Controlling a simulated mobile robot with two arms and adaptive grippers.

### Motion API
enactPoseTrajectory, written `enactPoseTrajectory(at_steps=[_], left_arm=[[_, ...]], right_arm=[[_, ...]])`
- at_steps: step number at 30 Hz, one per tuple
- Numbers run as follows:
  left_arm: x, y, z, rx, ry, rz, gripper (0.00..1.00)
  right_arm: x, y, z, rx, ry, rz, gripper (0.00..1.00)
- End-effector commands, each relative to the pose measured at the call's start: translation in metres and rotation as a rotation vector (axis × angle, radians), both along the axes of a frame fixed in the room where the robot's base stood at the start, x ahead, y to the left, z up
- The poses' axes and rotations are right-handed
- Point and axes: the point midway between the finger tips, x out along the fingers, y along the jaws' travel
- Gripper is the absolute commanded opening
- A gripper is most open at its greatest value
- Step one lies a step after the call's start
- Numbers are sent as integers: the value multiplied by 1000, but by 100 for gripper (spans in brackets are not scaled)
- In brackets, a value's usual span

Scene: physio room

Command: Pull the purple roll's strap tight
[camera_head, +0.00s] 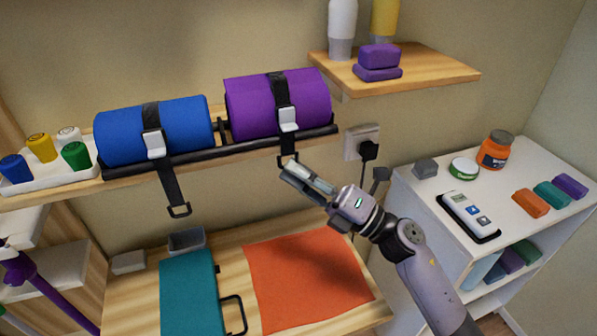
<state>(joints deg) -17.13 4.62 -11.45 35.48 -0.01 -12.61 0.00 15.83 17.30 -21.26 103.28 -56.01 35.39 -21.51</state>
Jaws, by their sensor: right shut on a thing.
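The purple roll (258,108) lies on the wall shelf in a black rack. A black strap (279,92) runs over it through a light grey buckle (288,119). The strap's loose end hangs below the buckle, in front of the rack. My right gripper (290,168) is at that hanging end, just below the rack bar, and is shut on the strap end. Its fingers hide part of the end. My left gripper is not in view.
A blue roll (180,128) with its own strap hanging free (172,190) lies left. Below are an orange mat (305,275) and a teal board (188,295) on a wooden table. A plug (368,150) with cable is right of the gripper; a white cabinet (410,190) stands further right.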

Motion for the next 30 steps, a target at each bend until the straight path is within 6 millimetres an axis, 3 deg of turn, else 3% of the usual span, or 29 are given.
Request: enactPoseTrajectory(at_steps=[20, 26, 30], left_arm=[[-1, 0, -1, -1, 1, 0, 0], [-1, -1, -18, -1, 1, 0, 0], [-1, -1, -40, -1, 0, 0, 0]], right_arm=[[0, 0, -1, 0, 1, 0, 0], [0, 0, -20, 0, 1, 0, 0], [0, 0, -44, -1, 2, 0, 0]])
